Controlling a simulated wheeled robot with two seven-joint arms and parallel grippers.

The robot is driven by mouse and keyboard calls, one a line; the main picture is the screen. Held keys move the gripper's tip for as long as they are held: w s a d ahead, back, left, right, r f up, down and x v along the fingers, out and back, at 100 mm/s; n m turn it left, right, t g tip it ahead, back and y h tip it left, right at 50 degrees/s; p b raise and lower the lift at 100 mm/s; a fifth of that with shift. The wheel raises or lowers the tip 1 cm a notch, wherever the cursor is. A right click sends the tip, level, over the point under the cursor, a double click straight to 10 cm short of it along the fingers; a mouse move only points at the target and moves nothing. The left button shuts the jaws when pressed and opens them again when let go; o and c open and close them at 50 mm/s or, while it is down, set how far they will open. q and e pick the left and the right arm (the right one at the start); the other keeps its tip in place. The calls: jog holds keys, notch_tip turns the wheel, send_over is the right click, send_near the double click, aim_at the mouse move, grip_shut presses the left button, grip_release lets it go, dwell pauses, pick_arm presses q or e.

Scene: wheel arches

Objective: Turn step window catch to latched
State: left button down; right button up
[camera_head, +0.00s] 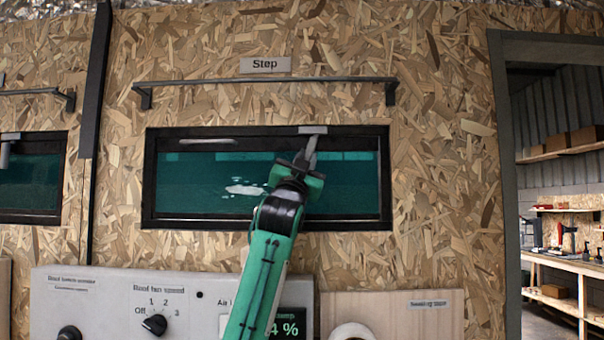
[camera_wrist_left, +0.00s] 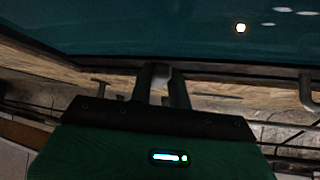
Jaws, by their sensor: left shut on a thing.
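The step window (camera_head: 165,180) is a dark-framed teal pane under the "Step" label (camera_head: 265,65). Its catch (camera_head: 313,130) shows as a light grey plate on the top frame bar, right of the middle. My left gripper (camera_head: 309,148) reaches up in front of the pane, and its fingers are shut on the catch just below that plate. In the left wrist view, the two fingers of my left gripper (camera_wrist_left: 162,85) stand either side of a small pale part of the catch (camera_wrist_left: 162,72). The fingers hide most of the handle, so its exact angle is unclear. My right gripper is out of view.
A dark rail (camera_head: 265,81) juts out above the window. A second window (camera_head: 33,180) with its own catch (camera_head: 5,150) is at the left. Below are a grey control panel (camera_head: 110,300) with knobs and a wooden board (camera_head: 430,315). A doorway opens at the right.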

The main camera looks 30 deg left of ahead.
pick_arm(q)
jog(key=n+g+y, duration=0.1)
jog(key=n+y, duration=0.1)
jog(key=n, duration=0.1)
jog(key=d+n+y+b, duration=0.1)
jog(key=n+y, duration=0.2)
jog(key=n+g+y, duration=0.1)
jog(key=n+y, duration=0.2)
jog(key=shift+w+d+g+b, duration=0.25)
jog(key=shift+w+g+b, duration=0.05)
jog(key=shift+w+b, duration=0.1)
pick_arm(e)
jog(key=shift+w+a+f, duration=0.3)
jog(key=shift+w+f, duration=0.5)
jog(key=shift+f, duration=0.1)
pick_arm(q)
jog(key=shift+n, duration=0.3)
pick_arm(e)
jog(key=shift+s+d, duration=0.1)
pick_arm(q)
jog(key=c, duration=1.3)
grip_release()
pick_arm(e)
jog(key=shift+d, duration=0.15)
pick_arm(q)
jog(key=shift+f, duration=0.15)
